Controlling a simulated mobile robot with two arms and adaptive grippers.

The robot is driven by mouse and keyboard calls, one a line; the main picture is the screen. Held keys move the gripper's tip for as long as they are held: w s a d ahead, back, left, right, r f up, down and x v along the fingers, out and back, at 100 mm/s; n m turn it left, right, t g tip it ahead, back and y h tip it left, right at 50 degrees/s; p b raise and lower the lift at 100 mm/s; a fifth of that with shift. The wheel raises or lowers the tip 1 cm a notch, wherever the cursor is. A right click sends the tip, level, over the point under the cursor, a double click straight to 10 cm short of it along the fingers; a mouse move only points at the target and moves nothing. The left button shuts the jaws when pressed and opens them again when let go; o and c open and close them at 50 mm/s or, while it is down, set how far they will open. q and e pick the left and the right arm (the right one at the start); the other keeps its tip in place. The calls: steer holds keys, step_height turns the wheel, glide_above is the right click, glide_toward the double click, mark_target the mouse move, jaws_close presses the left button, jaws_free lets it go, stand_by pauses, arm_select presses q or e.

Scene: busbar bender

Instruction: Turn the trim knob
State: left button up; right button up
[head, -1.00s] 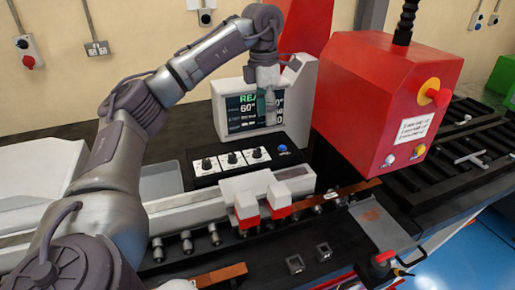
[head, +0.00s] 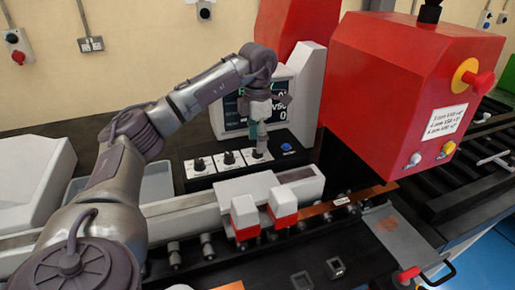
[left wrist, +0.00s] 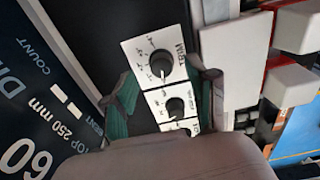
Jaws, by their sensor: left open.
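The trim knob is a black dial with a white pointer on a white plate marked TRIM, nearest the top in the left wrist view (left wrist: 160,64). It is the rightmost of three knobs on the black control box (head: 190,187) in the head view, largely hidden there by my gripper. My left gripper (head: 258,148) points down over it. In the left wrist view its green-padded fingers (left wrist: 166,80) are open, one on each side of the knob plates. I cannot tell whether they touch the knob. My right gripper is out of view.
A middle knob (head: 228,158) and a left knob (head: 198,164) sit beside the trim knob. A blue button (head: 286,147) is just to its right. A display (head: 297,88) stands close behind. White-and-red blocks (head: 245,218) and a red machine housing (head: 390,100) lie in front and right.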

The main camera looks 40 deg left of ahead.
arm_select(q)
steer(key=shift+f, duration=1.45)
steer(key=shift+c, duration=0.2)
steer(key=shift+d, duration=0.1)
jaws_close()
